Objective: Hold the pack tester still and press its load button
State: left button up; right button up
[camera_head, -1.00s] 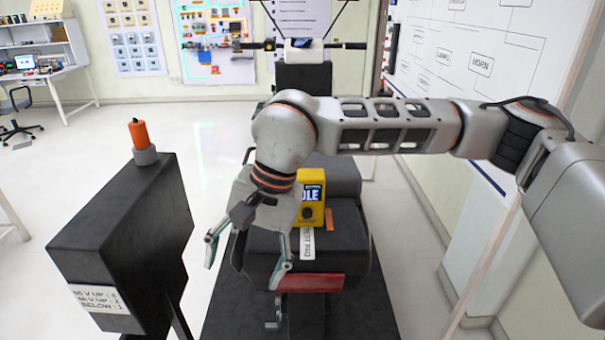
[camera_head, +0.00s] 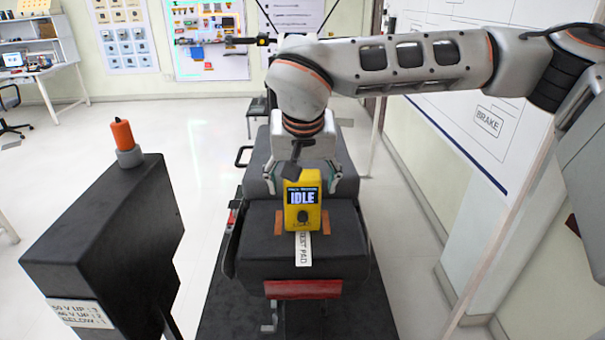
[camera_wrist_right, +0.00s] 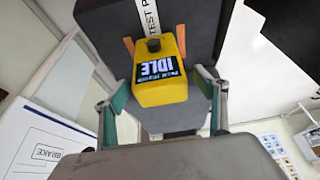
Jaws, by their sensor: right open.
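A white TEST PAD label (camera_head: 303,250) lies in front of the tester. My left gripper is not in view.
A dark cabinet (camera_head: 100,240) with an orange-topped grey stub (camera_head: 122,135) and a voltage label (camera_head: 80,313) stands at left. Orange strips (camera_head: 325,222) flank the tester. A whiteboard (camera_head: 450,125) lines the right wall. Floor between cabinet and rig is clear.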

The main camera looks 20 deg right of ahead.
jog(key=x, duration=0.4)
jog(key=shift+w, duration=0.1)
jog(key=shift+w+d+f, duration=0.1)
jog(key=shift+w+f, duration=0.05)
jog(key=shift+f, duration=0.3)
jog(key=shift+w+f, duration=0.1)
jog(key=shift+f, duration=0.05)
jog(key=shift+c, duration=1.2)
jog(key=c, duration=1.2)
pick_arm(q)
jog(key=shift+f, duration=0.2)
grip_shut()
